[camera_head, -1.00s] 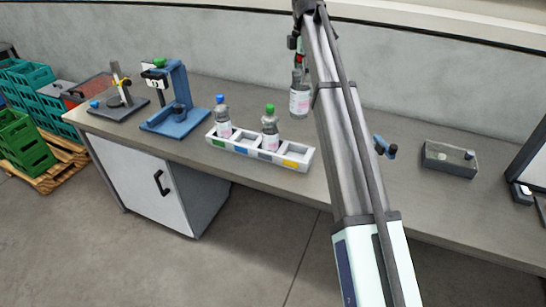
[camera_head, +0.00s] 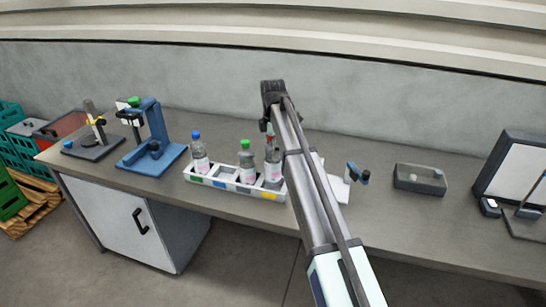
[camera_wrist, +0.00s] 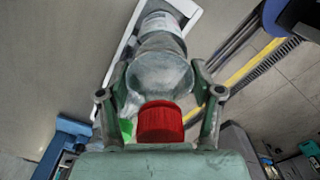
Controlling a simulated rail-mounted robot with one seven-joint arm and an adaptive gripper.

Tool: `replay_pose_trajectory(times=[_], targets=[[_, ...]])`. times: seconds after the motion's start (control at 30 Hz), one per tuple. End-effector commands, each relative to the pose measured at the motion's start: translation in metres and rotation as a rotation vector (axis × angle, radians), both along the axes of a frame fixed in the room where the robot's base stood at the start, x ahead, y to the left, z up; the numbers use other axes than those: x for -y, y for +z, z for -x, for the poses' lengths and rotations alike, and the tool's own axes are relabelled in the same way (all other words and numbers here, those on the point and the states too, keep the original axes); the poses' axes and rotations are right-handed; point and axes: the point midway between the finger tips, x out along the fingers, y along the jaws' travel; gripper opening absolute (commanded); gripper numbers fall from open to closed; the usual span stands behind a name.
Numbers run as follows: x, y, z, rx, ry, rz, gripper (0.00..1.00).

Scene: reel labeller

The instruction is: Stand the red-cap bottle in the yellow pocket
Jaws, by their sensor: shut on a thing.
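The red-cap bottle (camera_wrist: 165,73) is clear with a white label, and its red cap (camera_wrist: 160,122) faces the wrist camera. My gripper (camera_wrist: 160,78) is shut on it, with one finger on each side. In the head view the bottle (camera_head: 272,168) is upright at the right end of the white tray (camera_head: 214,184), at the pocket with the yellow mark (camera_head: 270,195). Its base is at about rim height or lower; I cannot tell whether it rests on the pocket floor. My arm hides part of the gripper there.
A blue-cap bottle (camera_head: 200,160) stands in the green-marked pocket and a green-cap bottle (camera_head: 246,163) beside the yellow pocket. The pocket between them is empty. A blue stand (camera_head: 152,135) is to the left. A grey box (camera_head: 420,180) lies to the right.

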Motion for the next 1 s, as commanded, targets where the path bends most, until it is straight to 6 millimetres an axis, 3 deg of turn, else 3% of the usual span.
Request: replay_pose_trajectory(times=[0.17, 0.5, 0.87, 0.9, 0.97, 1.0], targets=[[0.000, -0.007, 0.000, 0.001, 0.000, 0.000, 0.00], [0.000, -0.044, 0.000, 0.001, 0.000, 0.000, 0.00], [0.000, -0.048, 0.000, 0.002, 0.000, -0.001, 0.00], [0.000, -0.049, 0.000, 0.001, 0.000, 0.000, 0.69], [0.000, -0.049, 0.000, 0.001, 0.000, 0.000, 0.90], [0.000, -0.049, 0.000, 0.001, 0.000, 0.000, 0.90]])
